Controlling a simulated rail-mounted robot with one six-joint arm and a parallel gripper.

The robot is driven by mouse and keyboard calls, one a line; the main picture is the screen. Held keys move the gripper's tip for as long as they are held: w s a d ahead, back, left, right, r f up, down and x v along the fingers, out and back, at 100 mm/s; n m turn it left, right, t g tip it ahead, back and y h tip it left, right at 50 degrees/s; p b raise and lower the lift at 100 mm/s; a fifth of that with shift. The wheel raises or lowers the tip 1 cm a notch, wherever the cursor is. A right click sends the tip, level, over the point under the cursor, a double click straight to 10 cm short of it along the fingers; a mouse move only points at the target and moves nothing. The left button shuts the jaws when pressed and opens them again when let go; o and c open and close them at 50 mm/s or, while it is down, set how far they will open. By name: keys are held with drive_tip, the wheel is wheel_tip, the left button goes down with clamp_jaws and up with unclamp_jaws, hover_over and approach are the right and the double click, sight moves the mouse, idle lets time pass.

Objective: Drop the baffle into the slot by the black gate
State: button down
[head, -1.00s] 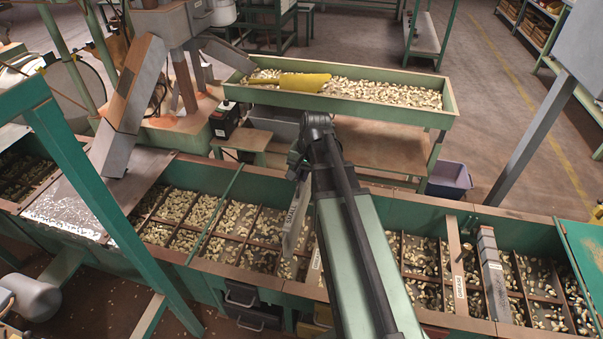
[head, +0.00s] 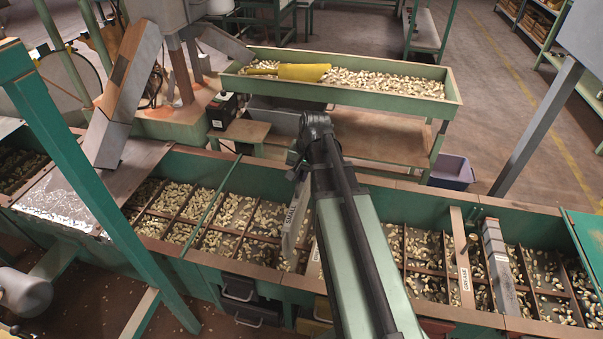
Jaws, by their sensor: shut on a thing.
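The baffle (head: 291,228) is a thin pale grey plate with a lettered edge. It hangs upright from my gripper (head: 299,172), which is shut on it, over the middle of the long green nut trough. The fingertips are small and partly hidden by my arm. The baffle's lower end is in front of the nut compartments; I cannot tell whether it touches the nuts or sits in a slot. A dark, black-looking gate with a handle (head: 240,289) is on the trough's front, below and left of the baffle. The slot by it cannot be made out clearly.
A yellow gate (head: 322,309) is partly hidden by my arm. A wooden divider (head: 461,262) and a grey bar (head: 497,265) cross the trough at right. A thin green bar (head: 207,212) crosses it at left. Behind stands a green nut tray (head: 450,92) with a yellow scoop (head: 304,72).

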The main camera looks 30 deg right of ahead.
sight(302, 188)
drive_tip(key=shift+f+b, duration=3)
drive_tip(key=shift+f, duration=0.1)
drive_tip(key=shift+f+b, duration=4.7)
drive_tip(key=c, duration=1.1)
unclamp_jaws()
drive_tip(key=shift+r, duration=0.15)
